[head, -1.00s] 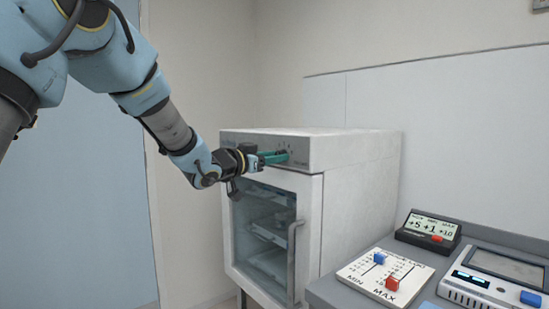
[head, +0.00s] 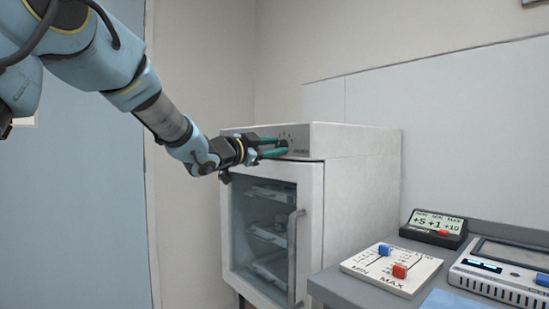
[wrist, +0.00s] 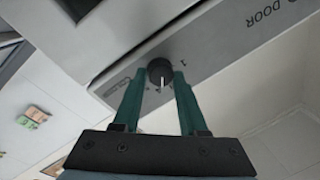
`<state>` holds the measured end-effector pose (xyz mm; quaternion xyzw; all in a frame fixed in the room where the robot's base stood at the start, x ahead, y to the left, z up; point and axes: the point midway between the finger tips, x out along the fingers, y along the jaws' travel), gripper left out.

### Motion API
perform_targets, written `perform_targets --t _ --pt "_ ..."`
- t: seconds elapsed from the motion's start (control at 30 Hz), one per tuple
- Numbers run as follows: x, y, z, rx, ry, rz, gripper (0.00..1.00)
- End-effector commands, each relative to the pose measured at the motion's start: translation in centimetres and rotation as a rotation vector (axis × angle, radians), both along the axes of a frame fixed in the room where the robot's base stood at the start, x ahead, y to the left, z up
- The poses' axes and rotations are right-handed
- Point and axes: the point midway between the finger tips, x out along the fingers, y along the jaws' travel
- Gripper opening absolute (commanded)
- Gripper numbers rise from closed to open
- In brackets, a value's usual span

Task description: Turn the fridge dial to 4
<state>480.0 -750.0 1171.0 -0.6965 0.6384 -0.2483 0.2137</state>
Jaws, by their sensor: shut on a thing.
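The fridge (head: 360,190) is a white box with a glass door, and its grey control panel (head: 309,139) runs along the top front. The dial (wrist: 160,71) is a small dark round knob with a white pointer line, seen on the panel in the wrist view. My gripper (head: 284,147) reaches the panel from the left, and its two green fingers also show in the wrist view (wrist: 160,80). They are shut on the dial, one on each side. Most dial numbers are too small or covered to read; a 1 shows beside the right finger. The head view hides the knob behind the fingers.
The door handle (head: 292,250) stands out below the panel. At right, a grey counter holds a slider board (head: 365,263) with blue and red knobs, a small display (head: 437,222) and a white device (head: 495,290). Open space lies left of the fridge.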

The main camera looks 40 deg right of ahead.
Motion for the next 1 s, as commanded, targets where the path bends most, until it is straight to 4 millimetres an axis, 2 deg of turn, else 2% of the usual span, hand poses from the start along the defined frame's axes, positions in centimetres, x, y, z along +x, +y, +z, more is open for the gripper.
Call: perform_targets --t 0.63,0.67,0.9,1.0 --pt "0.05 0.0 -0.01 -0.003 -0.064 0.001 0.0" --pt "0.06 0.0 -0.01 -0.003 -0.064 0.001 0.43" --pt "0.03 -0.01 -0.02 -0.003 -0.063 0.0 0.7" --pt "0.03 0.0 -0.02 -0.003 -0.063 0.0 0.72"
